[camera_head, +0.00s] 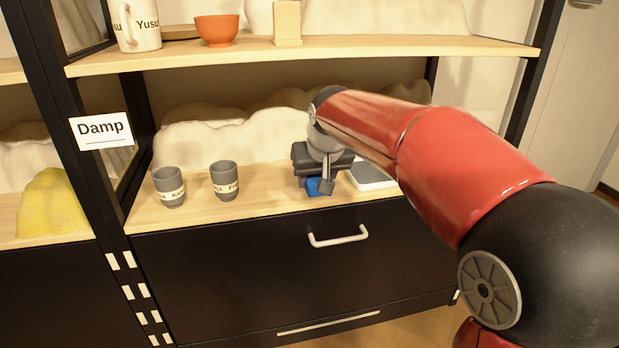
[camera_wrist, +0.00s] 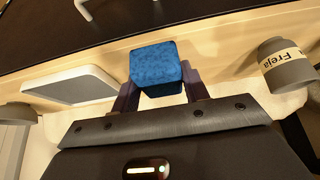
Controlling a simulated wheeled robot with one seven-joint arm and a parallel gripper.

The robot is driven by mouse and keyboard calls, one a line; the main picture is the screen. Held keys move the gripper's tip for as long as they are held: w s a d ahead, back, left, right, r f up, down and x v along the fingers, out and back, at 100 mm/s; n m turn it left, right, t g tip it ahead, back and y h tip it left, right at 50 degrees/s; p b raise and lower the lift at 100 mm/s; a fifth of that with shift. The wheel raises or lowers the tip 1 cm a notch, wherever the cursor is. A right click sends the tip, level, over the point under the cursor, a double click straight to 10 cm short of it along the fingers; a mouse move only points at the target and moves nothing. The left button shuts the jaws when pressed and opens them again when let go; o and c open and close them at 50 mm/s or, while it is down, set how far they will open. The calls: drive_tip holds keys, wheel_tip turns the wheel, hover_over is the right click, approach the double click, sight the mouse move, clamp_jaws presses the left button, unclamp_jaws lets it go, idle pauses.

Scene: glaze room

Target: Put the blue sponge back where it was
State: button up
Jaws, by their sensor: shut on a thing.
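The blue sponge (camera_wrist: 155,66) is a small block between the two fingers of my gripper (camera_wrist: 158,92) in the wrist view. My gripper is shut on it. In the head view the sponge (camera_head: 319,186) shows under my gripper (camera_head: 318,190), over the lower wooden shelf (camera_head: 262,192), between a grey cup and a white flat tray. Whether the sponge touches the shelf board is hard to tell.
The white flat tray (camera_head: 372,175) lies close to the right of my gripper. Grey cups (camera_head: 225,180) and (camera_head: 169,186) stand to the left. A drawer handle (camera_head: 338,237) is below. An upper shelf (camera_head: 290,48) holds an orange bowl (camera_head: 216,30) and a mug (camera_head: 136,25).

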sight(311, 179)
drive_tip(key=w, duration=0.1)
drive_tip(key=w+a, duration=0.1)
drive_tip(key=w, duration=0.3)
drive_tip(key=shift+a, duration=0.25)
drive_tip(key=shift+f+b, duration=0.45)
drive_tip(key=shift+f, duration=1.3)
drive_tip(key=shift+f, duration=0.15)
drive_tip(key=o, duration=1)
